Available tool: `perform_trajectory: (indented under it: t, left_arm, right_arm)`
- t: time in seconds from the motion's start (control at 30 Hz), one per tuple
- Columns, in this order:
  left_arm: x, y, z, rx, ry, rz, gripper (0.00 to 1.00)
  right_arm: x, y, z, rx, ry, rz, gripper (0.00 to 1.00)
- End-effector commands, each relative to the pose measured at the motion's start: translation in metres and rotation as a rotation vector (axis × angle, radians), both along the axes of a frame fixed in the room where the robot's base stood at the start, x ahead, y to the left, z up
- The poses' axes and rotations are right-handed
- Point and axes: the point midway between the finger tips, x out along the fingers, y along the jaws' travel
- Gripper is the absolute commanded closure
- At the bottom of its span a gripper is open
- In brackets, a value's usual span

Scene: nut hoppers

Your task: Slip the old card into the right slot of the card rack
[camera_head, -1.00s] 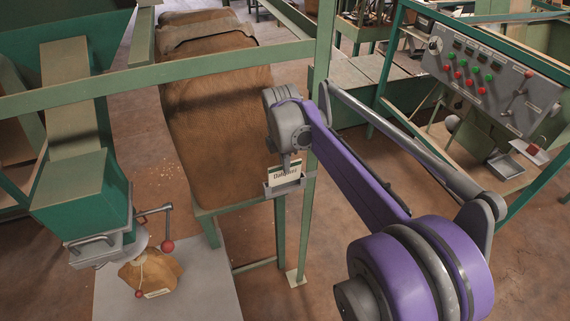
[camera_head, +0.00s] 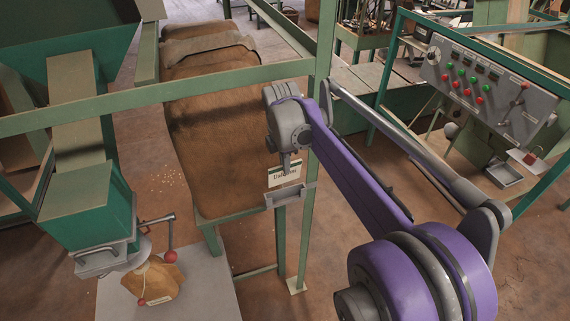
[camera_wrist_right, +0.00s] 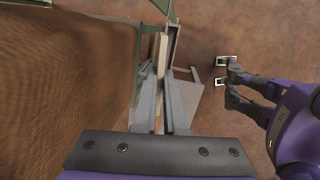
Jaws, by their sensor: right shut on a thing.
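My right gripper (camera_head: 288,160) is shut on the white old card (camera_head: 285,174), which bears dark print partly covered by a finger. The grey metal card rack (camera_head: 291,196) is fixed by the green post, directly below the card. The card's lower edge is close to the rack's top; I cannot tell whether it is inside a slot. In the right wrist view, the two grey fingers (camera_wrist_right: 160,108) close around the card's thin pale edge (camera_wrist_right: 162,55). My left gripper is not in view.
A green post (camera_head: 306,215) and a crossbar (camera_head: 190,88) stand close to the gripper. A green hopper with a small sack (camera_head: 155,281) stands at left, a control panel (camera_head: 485,85) at right.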

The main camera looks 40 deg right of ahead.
Motion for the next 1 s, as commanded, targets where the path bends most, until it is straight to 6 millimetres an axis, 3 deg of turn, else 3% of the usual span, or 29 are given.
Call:
perform_trajectory:
  t: [0.27,1.0]
  left_arm:
    - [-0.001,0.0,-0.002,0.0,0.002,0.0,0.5]
    - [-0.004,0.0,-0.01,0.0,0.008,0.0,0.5]
  right_arm:
    - [-0.005,0.001,-0.002,0.0,0.001,0.0,1.0]
    - [-0.063,0.015,-0.01,0.0,0.001,0.0,1.0]
